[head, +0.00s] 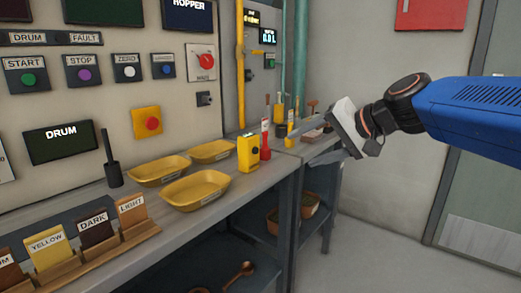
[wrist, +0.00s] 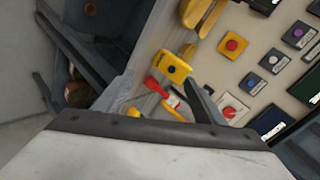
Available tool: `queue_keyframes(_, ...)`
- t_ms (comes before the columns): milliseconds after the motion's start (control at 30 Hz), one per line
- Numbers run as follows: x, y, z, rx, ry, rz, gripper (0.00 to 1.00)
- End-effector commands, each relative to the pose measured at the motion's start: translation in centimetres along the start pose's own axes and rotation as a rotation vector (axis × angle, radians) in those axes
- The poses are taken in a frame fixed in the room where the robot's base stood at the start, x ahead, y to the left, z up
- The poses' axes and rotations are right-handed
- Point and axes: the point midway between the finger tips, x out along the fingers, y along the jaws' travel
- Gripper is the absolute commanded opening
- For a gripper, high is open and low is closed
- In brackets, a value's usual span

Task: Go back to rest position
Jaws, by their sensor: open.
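My gripper (head: 318,142) hangs in the air at the end of my blue arm, right of the bench, with its fingers toward the bench. In the wrist view my gripper (wrist: 162,96) has its two fingers spread apart with nothing held between them. Beyond the fingers, the wrist view shows a yellow device (wrist: 174,68) and a red tool (wrist: 153,86) on the bench. In the head view the yellow device (head: 249,153) and the red tool (head: 265,142) stand near the bench's front edge, left of my gripper.
Labelled cards (head: 47,247) stand in a wooden rack at front left. A control panel (head: 80,125) rises behind. The floor (head: 385,255) at lower right is clear.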

Motion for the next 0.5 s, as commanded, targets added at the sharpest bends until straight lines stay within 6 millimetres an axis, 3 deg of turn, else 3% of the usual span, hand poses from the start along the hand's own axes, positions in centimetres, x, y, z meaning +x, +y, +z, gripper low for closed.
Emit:
queue_keyframes(33,-0.7,2.4,2.1,-0.035,-0.008,0.057,0.64)
queue_keyframes(200,-2.8,10.8,8.2,-0.157,-0.044,0.261,0.64)
queue_keyframes(500,-7.6,25.1,17.1,-0.366,-0.113,0.603,0.64)
